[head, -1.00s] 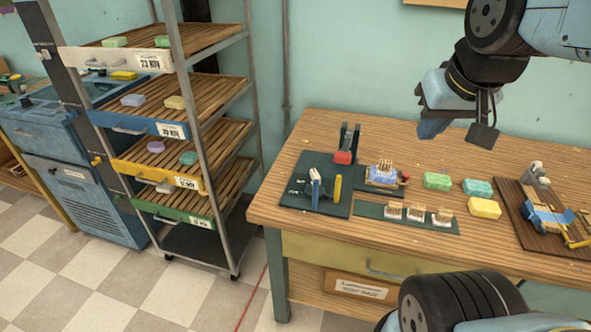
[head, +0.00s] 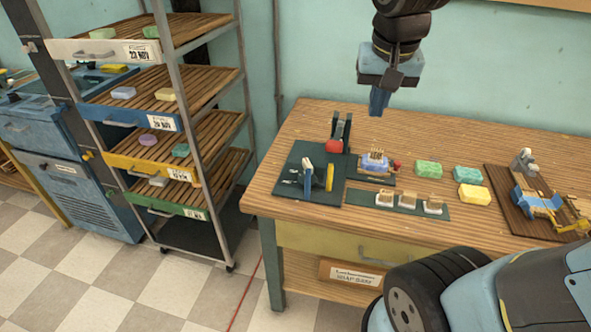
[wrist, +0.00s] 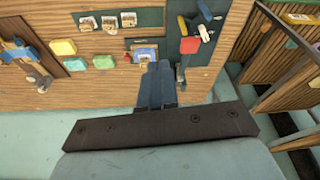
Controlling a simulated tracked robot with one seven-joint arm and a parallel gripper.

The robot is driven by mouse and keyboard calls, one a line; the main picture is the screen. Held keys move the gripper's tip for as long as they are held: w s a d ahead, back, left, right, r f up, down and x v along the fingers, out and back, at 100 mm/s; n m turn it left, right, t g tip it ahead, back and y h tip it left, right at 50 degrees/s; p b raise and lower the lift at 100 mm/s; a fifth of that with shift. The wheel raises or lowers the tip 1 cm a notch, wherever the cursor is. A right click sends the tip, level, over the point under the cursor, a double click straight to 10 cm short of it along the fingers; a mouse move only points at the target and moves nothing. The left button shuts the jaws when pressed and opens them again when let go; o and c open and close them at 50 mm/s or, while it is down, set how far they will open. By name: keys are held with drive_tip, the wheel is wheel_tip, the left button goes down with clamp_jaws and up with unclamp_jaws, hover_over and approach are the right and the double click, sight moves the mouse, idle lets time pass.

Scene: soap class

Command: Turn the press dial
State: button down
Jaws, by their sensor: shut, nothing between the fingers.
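A small press-like fixture (head: 374,161) with upright pins over a blue block stands on the table, with a round red knob (head: 396,166), possibly the dial, at its right side. In the wrist view the fixture (wrist: 145,54) is just beyond my fingertips, with the red knob (wrist: 127,58) beside it. A dark upright stand (head: 341,128) with a red part (head: 333,146) is to its left. I cannot tell for certain which red part is the dial. My gripper (head: 379,106) points down, shut and empty, above and behind the fixture, touching nothing.
A dark green mat (head: 299,190) holds upright tools. A strip (head: 361,201) carries several small stamps. Green and yellow soap bars (head: 473,194) lie to the right, then a brown board (head: 505,203) with a blue tool. A shelf rack (head: 246,70) stands left of the table.

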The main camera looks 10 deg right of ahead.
drive_tip(key=w+a+f+m+g+h, duration=0.1)
drive_tip(key=w+a+f+m+h, duration=0.1)
drive_tip(key=w+a+f, duration=0.35)
drive_tip(key=w+a+f+m+g+h, duration=0.1)
drive_tip(key=w+a+f+m+h, duration=0.15)
drive_tip(key=a+f, duration=0.55)
drive_tip(key=w+a+f+m+g+h, duration=0.15)
drive_tip(key=w+a+f, duration=0.25)
drive_tip(key=a, duration=0.5)
drive_tip(key=shift+t+h, duration=0.35)
drive_tip(key=shift+h, duration=0.05)
drive_tip(key=x, duration=0.9)
drive_tip(key=shift+d, duration=0.1)
drive_tip(key=shift+s+d+r, duration=0.2)
drive_tip(key=shift+s+d, duration=0.45)
drive_tip(key=shift+d, duration=0.25)
drive_tip(key=shift+s+d, duration=0.4)
drive_tip(key=shift+d, duration=0.15)
drive_tip(key=shift+d, duration=0.1)
